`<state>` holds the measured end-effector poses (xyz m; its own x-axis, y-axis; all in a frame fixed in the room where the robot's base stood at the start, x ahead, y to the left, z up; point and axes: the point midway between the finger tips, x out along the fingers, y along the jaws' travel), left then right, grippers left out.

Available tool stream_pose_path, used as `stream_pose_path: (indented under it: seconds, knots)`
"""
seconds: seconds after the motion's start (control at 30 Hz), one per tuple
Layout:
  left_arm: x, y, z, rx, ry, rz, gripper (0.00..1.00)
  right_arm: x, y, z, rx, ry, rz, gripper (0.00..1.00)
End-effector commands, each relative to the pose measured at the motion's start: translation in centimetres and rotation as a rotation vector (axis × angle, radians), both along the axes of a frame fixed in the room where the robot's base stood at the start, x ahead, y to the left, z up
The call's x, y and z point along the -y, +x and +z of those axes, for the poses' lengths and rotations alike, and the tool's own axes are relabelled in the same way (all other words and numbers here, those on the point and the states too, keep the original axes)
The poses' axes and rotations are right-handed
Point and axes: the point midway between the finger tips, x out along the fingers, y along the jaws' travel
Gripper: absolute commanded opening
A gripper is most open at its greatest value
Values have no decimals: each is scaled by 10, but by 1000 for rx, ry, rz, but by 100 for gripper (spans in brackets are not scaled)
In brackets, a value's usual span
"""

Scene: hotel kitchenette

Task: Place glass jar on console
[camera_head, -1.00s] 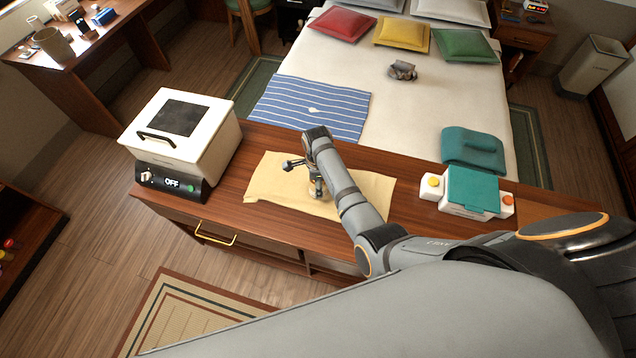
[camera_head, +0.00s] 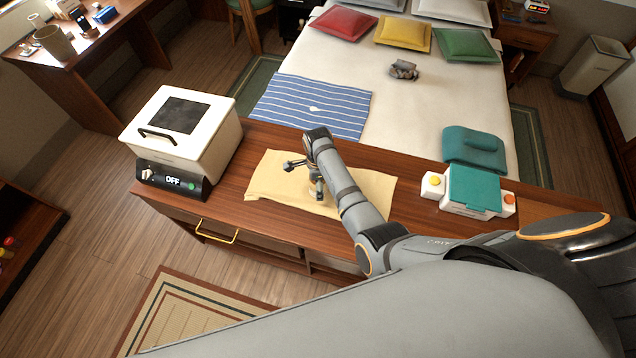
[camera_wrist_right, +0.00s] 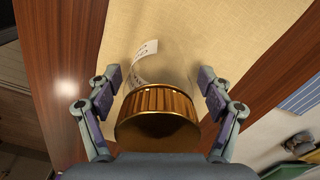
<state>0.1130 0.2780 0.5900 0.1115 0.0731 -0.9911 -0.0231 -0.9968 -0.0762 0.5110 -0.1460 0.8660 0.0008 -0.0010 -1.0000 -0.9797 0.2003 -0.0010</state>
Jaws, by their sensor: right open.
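The glass jar (camera_wrist_right: 165,66) has a ribbed gold lid (camera_wrist_right: 158,103) and a white label. It is on the pale yellow cloth (camera_head: 360,185) spread over the wooden console (camera_head: 262,143). It seems to stand upright. My right gripper (camera_wrist_right: 160,90) is open, with one finger on each side of the jar and visible gaps between them in the wrist view. In the head view my right gripper (camera_head: 305,172) is over the cloth, and the jar is mostly hidden by the arm. My left gripper is not in view.
A white lidded box appliance (camera_head: 188,132) with an "OFF" panel stands on the console's left end. A teal and white device (camera_head: 470,192) with yellow and orange buttons stands to the right. The bed lies behind the console. Bare wood shows on both sides of the cloth.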

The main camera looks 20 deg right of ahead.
Motion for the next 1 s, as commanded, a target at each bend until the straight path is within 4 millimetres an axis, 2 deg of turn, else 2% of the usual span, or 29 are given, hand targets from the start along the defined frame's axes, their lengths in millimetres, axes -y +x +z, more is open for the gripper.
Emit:
stream_pose_path:
  seconds: [0.1, 0.27, 0.37, 0.47, 0.6, 0.7, 1.0]
  knots:
    - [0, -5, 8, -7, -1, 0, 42, 0, 1, 17, 3, 0, 0, 80]
    - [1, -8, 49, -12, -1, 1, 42, 0, 1, 55, 2, 0, 0, 80]
    - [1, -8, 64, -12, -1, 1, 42, 0, 1, 80, 3, 0, 0, 80]
    - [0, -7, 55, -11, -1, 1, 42, -1, 2, 94, 5, 1, 0, 80]
    - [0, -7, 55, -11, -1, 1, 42, -1, 2, 118, 4, 1, 1, 80]
    - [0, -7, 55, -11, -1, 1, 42, 0, 1, 128, 3, 0, 1, 80]
    - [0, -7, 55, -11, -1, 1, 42, 0, 1, 132, 1, 0, 0, 80]
